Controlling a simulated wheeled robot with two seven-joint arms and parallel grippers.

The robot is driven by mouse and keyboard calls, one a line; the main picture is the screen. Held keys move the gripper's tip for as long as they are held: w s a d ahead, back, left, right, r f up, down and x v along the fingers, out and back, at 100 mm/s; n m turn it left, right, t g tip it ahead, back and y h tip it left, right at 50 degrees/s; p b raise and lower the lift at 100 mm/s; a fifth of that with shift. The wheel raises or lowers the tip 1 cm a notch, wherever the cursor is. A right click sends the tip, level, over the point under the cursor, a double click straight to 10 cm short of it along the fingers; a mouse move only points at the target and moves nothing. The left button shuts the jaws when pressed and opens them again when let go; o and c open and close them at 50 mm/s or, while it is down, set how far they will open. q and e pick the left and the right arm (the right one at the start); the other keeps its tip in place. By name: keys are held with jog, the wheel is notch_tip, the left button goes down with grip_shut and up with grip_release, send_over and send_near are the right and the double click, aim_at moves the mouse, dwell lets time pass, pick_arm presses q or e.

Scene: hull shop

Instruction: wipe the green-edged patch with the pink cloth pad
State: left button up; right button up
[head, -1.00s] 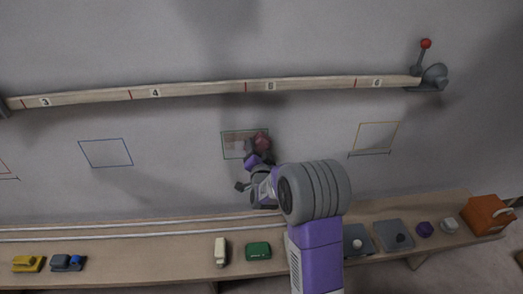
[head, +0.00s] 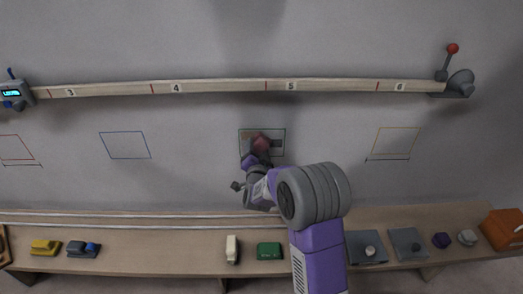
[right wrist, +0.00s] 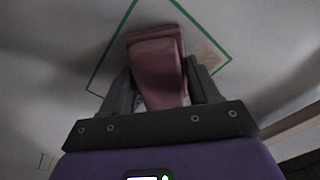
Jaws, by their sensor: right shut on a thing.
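The green-edged patch (head: 278,152) is a square outline on the grey wall below the rail. My right gripper (head: 258,154) is in front of it, shut on the pink cloth pad (head: 262,141). In the right wrist view the pad (right wrist: 156,70) sits between both fingers and lies over the patch (right wrist: 112,62); whether it presses on the surface I cannot tell. A tan smudge (right wrist: 208,54) shows inside the outline, right of the pad. The pad and gripper hide part of the patch. My left gripper is out of view.
A numbered wooden rail (head: 220,87) runs above, with a red-knobbed lever (head: 452,62) at its right end. Blue (head: 125,145) and yellow (head: 395,142) outlines flank the patch. A bench (head: 190,258) below holds several small objects and an orange box (head: 502,229).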

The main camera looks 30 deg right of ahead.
aim_at(284, 139)
jog(key=shift+w+a, duration=0.5)
jog(key=shift+a, duration=0.35)
jog(key=shift+w+a, duration=0.5)
jog(key=shift+a, duration=0.3)
jog(key=shift+w+a, duration=0.5)
jog(key=shift+a, duration=0.35)
jog(key=shift+d+r+p, duration=0.1)
jog(key=shift+r+p, duration=0.5)
jog(key=shift+r, duration=0.3)
jog(key=shift+s+d+r+b, duration=0.1)
jog(key=shift+s+d+b, duration=0.3)
jog(key=shift+d, duration=0.35)
jog(key=shift+s+d+r+b, duration=0.1)
jog(key=shift+s+d+b, duration=0.1)
jog(key=shift+s+d, duration=0.4)
